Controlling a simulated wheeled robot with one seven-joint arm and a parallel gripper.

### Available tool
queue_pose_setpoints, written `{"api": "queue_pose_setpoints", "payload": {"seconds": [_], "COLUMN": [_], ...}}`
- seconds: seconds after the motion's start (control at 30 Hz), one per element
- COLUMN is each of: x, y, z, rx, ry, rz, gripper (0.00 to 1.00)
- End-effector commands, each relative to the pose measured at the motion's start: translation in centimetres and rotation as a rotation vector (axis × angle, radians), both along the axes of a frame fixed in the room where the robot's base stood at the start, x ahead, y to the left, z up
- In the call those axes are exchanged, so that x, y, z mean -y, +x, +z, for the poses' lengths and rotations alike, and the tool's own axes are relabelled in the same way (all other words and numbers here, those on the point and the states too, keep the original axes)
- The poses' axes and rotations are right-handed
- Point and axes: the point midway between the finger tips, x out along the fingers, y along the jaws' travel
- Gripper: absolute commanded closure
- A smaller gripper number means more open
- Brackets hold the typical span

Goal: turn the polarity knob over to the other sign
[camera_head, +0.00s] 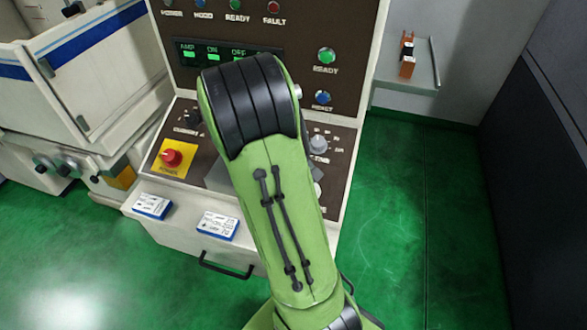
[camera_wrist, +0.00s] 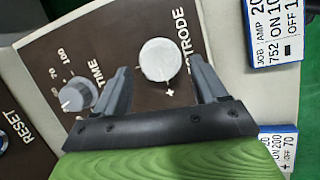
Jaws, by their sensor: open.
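The polarity knob (camera_wrist: 160,60) is a round, pale knob on the brown panel beside the word ELECTRODE in the wrist view. A plus sign shows at its lower edge there; the other sign and the knob's pointer cannot be made out. In the head view, what seems to be its pale edge (camera_head: 318,187) shows beside my arm. My gripper (camera_wrist: 158,70) is open, one finger on each side of the knob in the picture, with a gap on both sides. Whether the fingertips reach down around it cannot be told. In the head view my arm hides the gripper.
A grey ON TIME knob (camera_wrist: 78,94) sits close to one finger. The red emergency button (camera_head: 172,157) on a yellow plate is left of my arm. Two job cards (camera_head: 152,206) (camera_head: 218,226) lie on the front ledge. Open green floor lies to the right.

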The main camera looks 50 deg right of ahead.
Motion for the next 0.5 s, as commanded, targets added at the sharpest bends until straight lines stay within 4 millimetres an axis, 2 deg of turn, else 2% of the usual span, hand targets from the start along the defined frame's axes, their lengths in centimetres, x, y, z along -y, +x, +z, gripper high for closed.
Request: {"api": "queue_pose_setpoints", "payload": {"seconds": [0.03,0.3,0.5], "x": [-0.5,-3.5,-4.8], "y": [0.5,2.0,2.6], "z": [1.7,8.7,11.7], "rx": [0.006,0.004,0.000], "ry": [-0.003,0.001,0.002], "rz": [0.006,0.005,0.003], "gripper": [0.28,0.28,0.28]}}
